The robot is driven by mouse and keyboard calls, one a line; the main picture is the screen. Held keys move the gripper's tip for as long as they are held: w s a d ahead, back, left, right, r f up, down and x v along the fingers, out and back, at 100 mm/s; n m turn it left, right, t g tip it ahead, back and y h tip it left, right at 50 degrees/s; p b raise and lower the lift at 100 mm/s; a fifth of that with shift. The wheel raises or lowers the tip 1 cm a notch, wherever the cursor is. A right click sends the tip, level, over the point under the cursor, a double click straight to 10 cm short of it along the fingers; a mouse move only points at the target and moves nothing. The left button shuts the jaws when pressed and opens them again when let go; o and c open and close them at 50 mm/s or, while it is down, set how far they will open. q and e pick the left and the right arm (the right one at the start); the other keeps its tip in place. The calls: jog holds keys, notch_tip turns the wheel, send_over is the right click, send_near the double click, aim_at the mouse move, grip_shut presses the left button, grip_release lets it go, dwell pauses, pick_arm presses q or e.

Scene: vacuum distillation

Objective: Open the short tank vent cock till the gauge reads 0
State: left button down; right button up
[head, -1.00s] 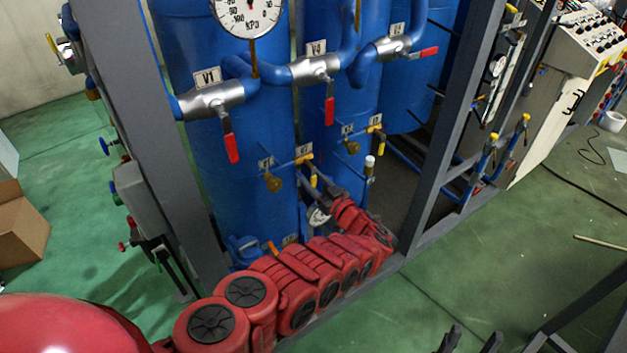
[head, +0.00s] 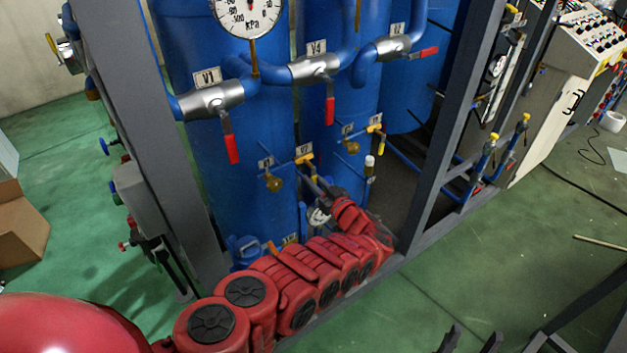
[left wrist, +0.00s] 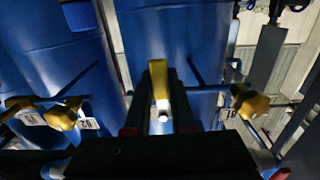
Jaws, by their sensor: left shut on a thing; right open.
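A small cock with a yellow handle (head: 304,158) sits on a thin pipe in front of the left blue tank (head: 225,165). My left gripper (head: 313,184) reaches up to it from below. In the left wrist view the yellow handle (left wrist: 158,78) stands between the fingers of my left gripper (left wrist: 160,110), which is shut on it. The handle's exact angle is hard to tell. The round pressure gauge (head: 247,12), marked kPa, is cut off by the top edge; I cannot read its needle. My right gripper (head: 470,342) is open and empty at the bottom edge.
Red-handled valves V1 (head: 210,99), V4 (head: 315,68) and V2 (head: 391,46) are above. Another yellow-handled cock (head: 375,122) is to the right. A grey frame post (head: 447,130) stands right of my left arm. Green floor at right is mostly clear.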

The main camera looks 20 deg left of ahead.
pick_arm(q)
jog(key=shift+w+f+n, duration=0.1)
jog(key=shift+n, duration=0.2)
dwell(0.6)
jog(key=w+d+r+n+b, duration=0.3)
jog(key=r+n+b, duration=0.1)
jog(key=n+b, duration=1.2)
jog(key=shift+w+b, duration=0.2)
jog(key=shift+b, duration=0.55)
jog(key=shift+r+n, duration=0.1)
jog(key=shift+n, duration=0.2)
jog(key=c, duration=0.8)
grip_release()
jog(key=shift+a, duration=0.1)
jog(key=shift+o, duration=0.2)
